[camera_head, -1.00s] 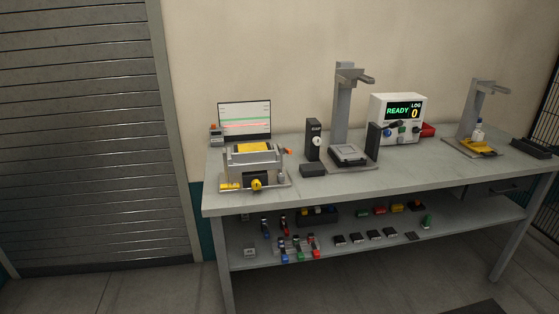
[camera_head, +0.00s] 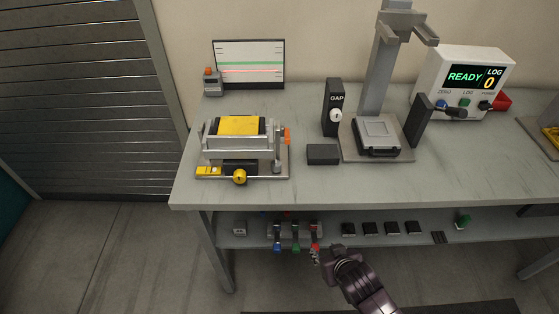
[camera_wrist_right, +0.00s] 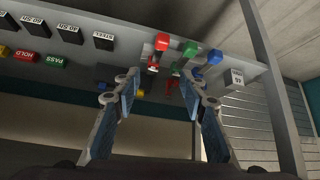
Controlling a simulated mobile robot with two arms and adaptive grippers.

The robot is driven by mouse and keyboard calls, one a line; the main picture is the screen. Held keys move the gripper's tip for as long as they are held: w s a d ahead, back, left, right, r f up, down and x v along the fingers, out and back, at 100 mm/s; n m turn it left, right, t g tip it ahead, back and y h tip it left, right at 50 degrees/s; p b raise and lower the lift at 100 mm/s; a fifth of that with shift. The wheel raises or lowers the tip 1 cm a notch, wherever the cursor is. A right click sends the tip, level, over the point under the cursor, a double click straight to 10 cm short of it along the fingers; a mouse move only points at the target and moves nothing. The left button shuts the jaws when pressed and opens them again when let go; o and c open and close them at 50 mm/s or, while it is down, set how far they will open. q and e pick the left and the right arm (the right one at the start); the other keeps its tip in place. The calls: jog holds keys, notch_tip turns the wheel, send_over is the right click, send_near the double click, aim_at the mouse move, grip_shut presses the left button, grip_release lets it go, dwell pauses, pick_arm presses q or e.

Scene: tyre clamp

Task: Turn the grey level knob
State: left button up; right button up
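A clamp fixture (camera_head: 238,143) with a yellow top block stands on the left part of the bench. A yellow knob (camera_head: 239,177) is on its front, and a small grey knob-like part (camera_head: 278,168) is at its front right. A pale round knob (camera_head: 336,115) is on the black GAP box (camera_head: 333,98). I cannot tell for certain which is the level knob. My right gripper (camera_head: 319,256) is low, below the bench top's front edge and apart from these knobs. In the right wrist view its fingers (camera_wrist_right: 162,86) are spread and empty. My left gripper is out of view.
The lower shelf (camera_head: 260,239) holds red, green and blue handled pieces and several black blocks. A grey stand (camera_head: 380,70), a black block (camera_head: 322,154) and the READY display box (camera_head: 466,80) are on the bench. The front bench strip is mostly clear.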

jog(key=w+a+r+t+y+p, duration=0.1)
jog(key=a+r, duration=0.1)
jog(key=r, duration=0.7)
jog(key=a+r+t+p, duration=0.1)
jog(key=a+r, duration=0.1)
jog(key=r, duration=0.7)
jog(key=n+t+y, duration=0.2)
jog(key=t+y, duration=0.1)
send_near(278, 168)
jog(key=shift+w+d+f, duration=0.1)
jog(key=shift+w+f, duration=0.3)
jog(key=shift+w, duration=0.2)
jog(key=shift+w+a+r, duration=0.15)
jog(key=shift+w+a, duration=0.2)
jog(key=shift+a, duration=0.05)
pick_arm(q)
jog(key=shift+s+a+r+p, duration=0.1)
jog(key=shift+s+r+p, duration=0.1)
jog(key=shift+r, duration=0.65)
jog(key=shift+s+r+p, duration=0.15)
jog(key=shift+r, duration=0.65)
pick_arm(e)
jog(key=shift+x, duration=3.65)
jog(key=shift+s, duration=0.1)
